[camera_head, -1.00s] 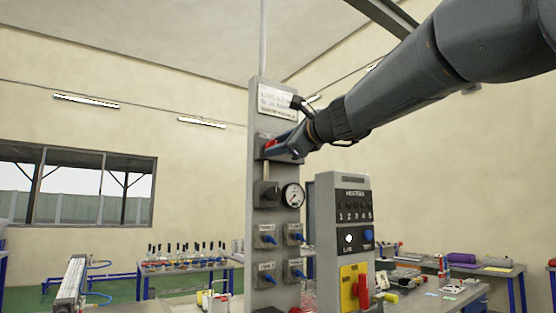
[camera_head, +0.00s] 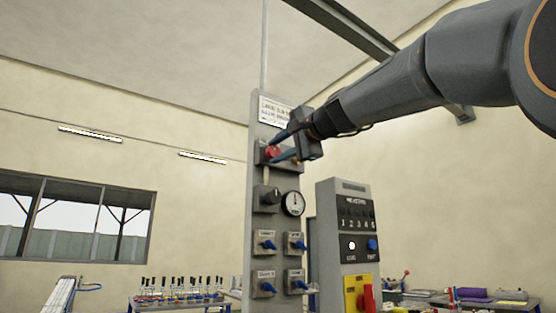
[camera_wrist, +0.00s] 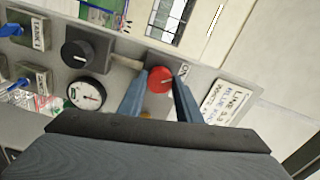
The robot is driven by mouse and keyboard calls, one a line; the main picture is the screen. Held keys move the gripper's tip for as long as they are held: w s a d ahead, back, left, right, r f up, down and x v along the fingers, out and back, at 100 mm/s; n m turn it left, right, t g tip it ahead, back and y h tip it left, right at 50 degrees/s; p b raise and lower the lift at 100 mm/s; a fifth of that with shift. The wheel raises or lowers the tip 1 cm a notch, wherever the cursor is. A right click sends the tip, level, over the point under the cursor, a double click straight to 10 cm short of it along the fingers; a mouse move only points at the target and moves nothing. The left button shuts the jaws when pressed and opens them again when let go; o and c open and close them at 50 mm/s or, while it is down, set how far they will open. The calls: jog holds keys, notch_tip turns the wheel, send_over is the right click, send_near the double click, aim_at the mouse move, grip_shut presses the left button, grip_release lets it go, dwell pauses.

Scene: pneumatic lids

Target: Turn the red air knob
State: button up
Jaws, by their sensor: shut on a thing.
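The red air knob (camera_head: 272,152) sits near the top of a grey upright panel (camera_head: 258,222), under a white label plate. The knob's base is partly hidden by the fingers.
Below are a black knob (camera_head: 269,196), a round gauge (camera_head: 293,203) and several blue valve handles, one of them (camera_head: 269,245) at the left. A grey control box (camera_head: 329,238) with a red switch stands to the right. Benches stand behind.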

jog(key=shift+f+n+b, duration=0.15)
jog(key=shift+n+b, duration=0.35)
jog(key=shift+n, duration=0.1)
jog(key=o, duration=1)
jog(key=shift+o, duration=0.2)
jog(key=b+v, duration=0.2)
jog(key=v, duration=0.5)
jog(key=shift+s+d, duration=0.25)
jog(key=shift+s, duration=0.1)
